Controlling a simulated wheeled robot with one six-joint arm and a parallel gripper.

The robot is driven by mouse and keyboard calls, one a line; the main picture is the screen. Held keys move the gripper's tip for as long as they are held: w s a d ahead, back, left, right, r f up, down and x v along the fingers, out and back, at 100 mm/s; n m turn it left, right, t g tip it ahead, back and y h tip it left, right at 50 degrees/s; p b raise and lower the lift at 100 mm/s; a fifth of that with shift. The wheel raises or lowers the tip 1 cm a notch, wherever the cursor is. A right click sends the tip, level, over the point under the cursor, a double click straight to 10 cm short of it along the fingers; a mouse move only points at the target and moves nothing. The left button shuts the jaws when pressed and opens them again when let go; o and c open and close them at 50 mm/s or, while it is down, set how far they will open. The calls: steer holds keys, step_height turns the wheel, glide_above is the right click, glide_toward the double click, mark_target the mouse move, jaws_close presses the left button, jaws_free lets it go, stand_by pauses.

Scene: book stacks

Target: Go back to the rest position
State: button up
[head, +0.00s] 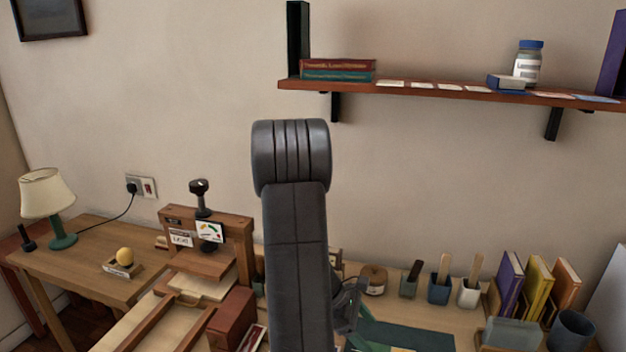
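My dark grey arm rises through the middle of the head view, with its rounded joint in front of the bare wall below the shelf. Part of what looks like my gripper (348,305) shows low down, just right of the arm, above the desk. The arm hides most of it. I cannot see its fingertips or whether it holds anything.
A wall shelf (430,94) carries books (337,70) and a blue-capped jar (527,63). A wooden press (207,242) stands left of my arm. Pots (438,289), upright books (509,281) and a dark cup (571,331) stand on the right. A lamp (48,195) is far left.

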step_height(320, 180, down, 6)
steer(key=b, duration=0.4)
step_height(320, 180, up, 6)
steer(key=p, duration=0.5)
steer(key=shift+r+p, duration=0.2)
steer(key=shift+p, duration=0.1)
